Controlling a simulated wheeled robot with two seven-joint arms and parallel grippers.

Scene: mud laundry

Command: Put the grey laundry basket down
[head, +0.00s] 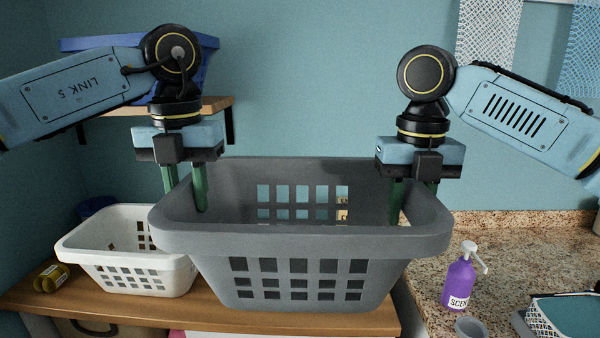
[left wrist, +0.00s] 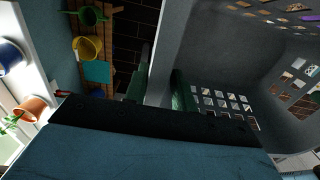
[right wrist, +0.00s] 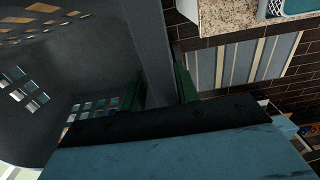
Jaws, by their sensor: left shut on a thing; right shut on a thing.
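The grey laundry basket (head: 300,240) hangs level between my two grippers, in front of the wall in the head view. I cannot tell whether its bottom touches the wooden surface. My left gripper (head: 185,190) is shut on its left rim, one green finger outside and one inside. The left wrist view shows that rim (left wrist: 180,45) between the fingers. My right gripper (head: 410,200) is shut on its right rim in the same way. The right wrist view shows this rim (right wrist: 148,40) between the fingers. The inside of the basket looks empty where visible.
A white basket (head: 125,275) stands on the wooden counter (head: 270,320) at left, close to the grey one. A yellow-brown jar (head: 50,278) lies beside it. A purple pump bottle (head: 459,280) and a small cup (head: 470,327) stand on the granite counter (head: 530,250) at right.

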